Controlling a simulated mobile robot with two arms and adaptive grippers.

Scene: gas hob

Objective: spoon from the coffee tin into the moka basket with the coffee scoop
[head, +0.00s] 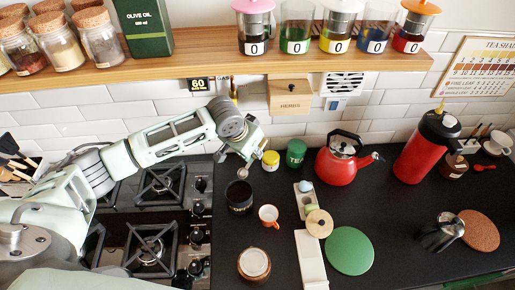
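My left gripper (243,158) reaches in from the left over the counter, beside the hob. It appears shut on the coffee scoop, whose small grey bowl (242,173) shows just below the fingers; the handle is mostly hidden. Right under it stands a dark open tin (239,208), apparently the coffee tin, with dark contents. The scoop bowl looks apart from the tin, above its far rim. I cannot pick out the moka basket for sure. My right gripper is not in view.
An orange-and-white cup (268,214) and a brown pot with a pale top (254,263) stand near the tin. A white rest (311,262), green mat (349,251), red kettle (338,165) and red flask (424,152) lie to the right. A shelf (200,66) runs above.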

